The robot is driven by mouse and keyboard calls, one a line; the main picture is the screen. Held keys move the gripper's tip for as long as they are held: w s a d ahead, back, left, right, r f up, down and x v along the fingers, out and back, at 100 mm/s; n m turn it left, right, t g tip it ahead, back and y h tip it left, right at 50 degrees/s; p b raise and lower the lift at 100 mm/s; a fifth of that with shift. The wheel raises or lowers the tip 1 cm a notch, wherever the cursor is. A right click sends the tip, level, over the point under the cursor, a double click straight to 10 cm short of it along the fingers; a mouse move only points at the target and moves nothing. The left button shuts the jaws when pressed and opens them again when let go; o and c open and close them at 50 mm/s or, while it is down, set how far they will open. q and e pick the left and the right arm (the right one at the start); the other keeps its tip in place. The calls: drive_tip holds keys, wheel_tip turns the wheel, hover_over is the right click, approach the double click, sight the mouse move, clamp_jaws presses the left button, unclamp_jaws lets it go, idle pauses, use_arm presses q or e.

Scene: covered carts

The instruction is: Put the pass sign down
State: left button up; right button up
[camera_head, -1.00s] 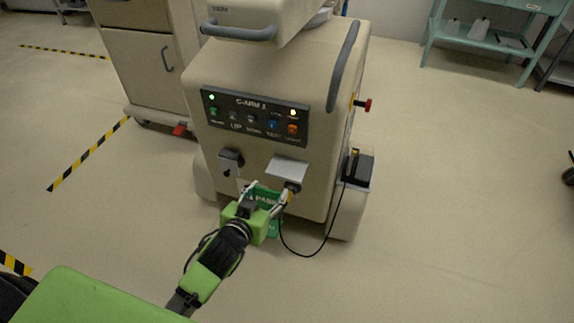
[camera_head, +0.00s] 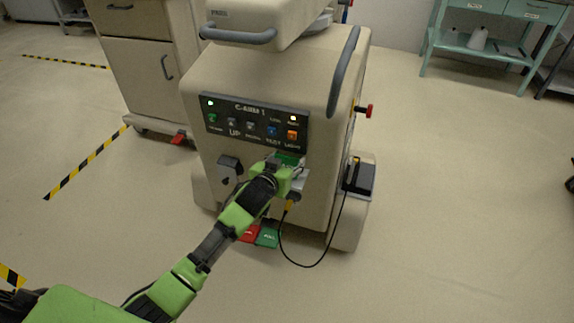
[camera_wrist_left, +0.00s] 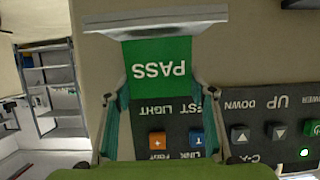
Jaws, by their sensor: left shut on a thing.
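The green pass sign (camera_wrist_left: 158,65), with white PASS lettering that reads upside down, is between the fingers of my left gripper (camera_wrist_left: 158,88) in the left wrist view. The gripper is shut on it. A pale ledge (camera_wrist_left: 155,20) meets the sign's edge there; I cannot tell whether they touch. In the head view, my left gripper (camera_head: 287,165) is just below the control panel (camera_head: 254,123) of the C-arm machine, and the sign shows as a green patch (camera_head: 288,158). The gripper mostly hides the ledge. My right gripper is not in view.
A red piece (camera_head: 251,234) and a green piece (camera_head: 268,236) lie low at the machine's front. A black cable (camera_head: 283,240) hangs in a loop from a plug. A beige cabinet (camera_head: 145,70) stands to the left.

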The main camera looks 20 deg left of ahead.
use_arm(q)
drive_tip(key=shift+s+f, duration=0.2)
drive_tip(key=shift+f, duration=0.25)
drive_tip(key=o, duration=0.8)
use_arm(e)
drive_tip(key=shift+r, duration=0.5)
